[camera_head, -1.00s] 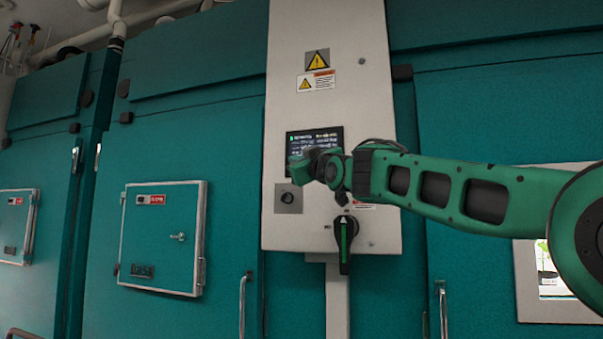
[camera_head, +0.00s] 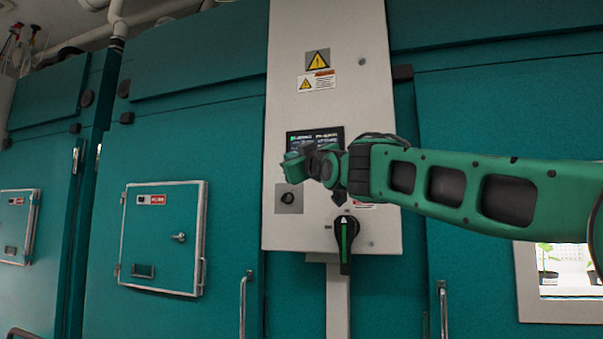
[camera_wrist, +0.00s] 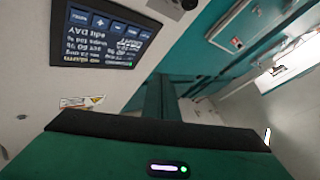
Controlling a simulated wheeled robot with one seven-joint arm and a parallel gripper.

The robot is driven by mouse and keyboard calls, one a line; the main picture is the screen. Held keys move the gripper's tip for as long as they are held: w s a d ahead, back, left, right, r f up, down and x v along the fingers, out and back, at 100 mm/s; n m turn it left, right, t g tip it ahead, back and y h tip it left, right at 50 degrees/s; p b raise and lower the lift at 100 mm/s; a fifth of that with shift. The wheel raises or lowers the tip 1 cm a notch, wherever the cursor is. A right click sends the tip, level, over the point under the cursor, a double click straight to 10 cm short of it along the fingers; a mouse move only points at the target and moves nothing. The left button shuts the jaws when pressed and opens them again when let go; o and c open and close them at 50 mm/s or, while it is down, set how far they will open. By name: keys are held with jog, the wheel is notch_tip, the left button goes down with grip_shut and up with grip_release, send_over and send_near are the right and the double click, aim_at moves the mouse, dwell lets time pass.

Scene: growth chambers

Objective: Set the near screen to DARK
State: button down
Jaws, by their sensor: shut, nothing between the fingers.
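The near screen (camera_head: 316,136) is a small dark display on the white control panel, with its lower part hidden behind my gripper in the head view. In the wrist view the screen (camera_wrist: 105,38) appears upside down at the upper left, with a row of blue buttons (camera_wrist: 100,21) and white text. One line seems to read "edit DAY"; the other lines are only partly legible. My gripper (camera_head: 293,167) is shut and empty, in front of the screen's lower left part. I cannot tell whether it touches the panel.
Below the screen are a round black knob (camera_head: 289,198) on a grey plate and a black rotary switch (camera_head: 345,242) with a green stripe. Warning labels (camera_head: 317,60) sit above. Teal chamber doors flank the panel, with a hatch (camera_head: 162,237) at left and a lit window (camera_head: 566,268) at right.

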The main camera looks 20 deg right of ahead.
jog(key=shift+w, duration=0.1)
jog(key=w+d, duration=0.5)
jog(key=w, duration=0.2)
dwell(0.5)
jog(key=shift+w+d, duration=0.5)
jog(key=shift+d, duration=0.05)
dwell(2.6)
dwell(0.4)
jog(key=shift+s+a, duration=0.45)
jog(key=shift+s, duration=0.15)
jog(key=shift+s+a, duration=0.1)
jog(key=shift+s+a, duration=0.7)
jog(key=shift+s, duration=0.25)
jog(key=shift+s+a, duration=0.7)
jog(key=shift+s, duration=0.25)
dwell(0.5)
